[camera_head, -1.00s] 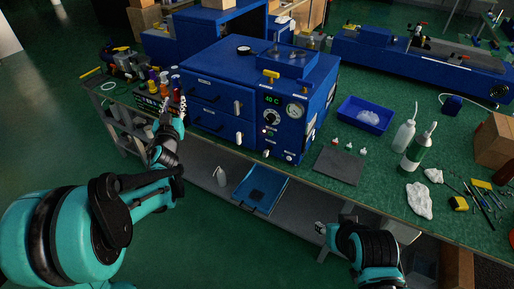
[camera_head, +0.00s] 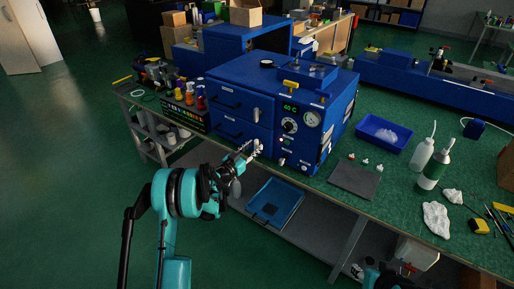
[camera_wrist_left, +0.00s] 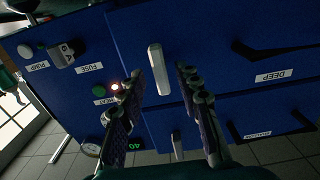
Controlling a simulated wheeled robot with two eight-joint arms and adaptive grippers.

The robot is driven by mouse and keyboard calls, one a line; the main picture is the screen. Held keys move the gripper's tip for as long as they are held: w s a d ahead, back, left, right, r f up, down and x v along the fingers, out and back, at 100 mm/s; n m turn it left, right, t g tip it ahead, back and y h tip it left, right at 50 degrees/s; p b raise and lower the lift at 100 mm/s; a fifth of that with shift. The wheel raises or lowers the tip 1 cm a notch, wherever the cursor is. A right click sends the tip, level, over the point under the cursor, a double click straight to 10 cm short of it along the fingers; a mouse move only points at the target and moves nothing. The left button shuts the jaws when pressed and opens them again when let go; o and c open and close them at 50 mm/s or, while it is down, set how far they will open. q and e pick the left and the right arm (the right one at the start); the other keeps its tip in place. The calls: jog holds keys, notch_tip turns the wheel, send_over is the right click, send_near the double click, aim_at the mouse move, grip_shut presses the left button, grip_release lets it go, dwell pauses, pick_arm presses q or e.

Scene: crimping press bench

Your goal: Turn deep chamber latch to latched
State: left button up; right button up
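The deep chamber latch (camera_wrist_left: 158,68) is a pale upright bar on the blue cabinet, beside the lower door marked DEEP (camera_wrist_left: 272,77). In the left wrist view it lies lengthwise up and down the picture, between and just beyond my spread fingertips. My left gripper (camera_wrist_left: 156,72) is open, its fingers one on each side of the latch; contact cannot be made out. In the head view my left gripper (camera_head: 252,149) is at the lower door's right edge and hides this latch. My right gripper (camera_head: 357,269) is at the bottom edge, its fingers too small to judge.
The second latch (camera_head: 256,115) is on the upper door. Right of the doors is the control panel with a 40 C display (camera_head: 291,107), gauge (camera_head: 312,119) and knobs. A blue tray (camera_head: 383,133), grey mat (camera_head: 355,178) and bottles (camera_head: 434,165) stand on the bench at right.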

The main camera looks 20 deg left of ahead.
pick_arm(q)
jog(key=shift+x, duration=1.15)
jog(key=shift+c, duration=0.3)
grip_shut()
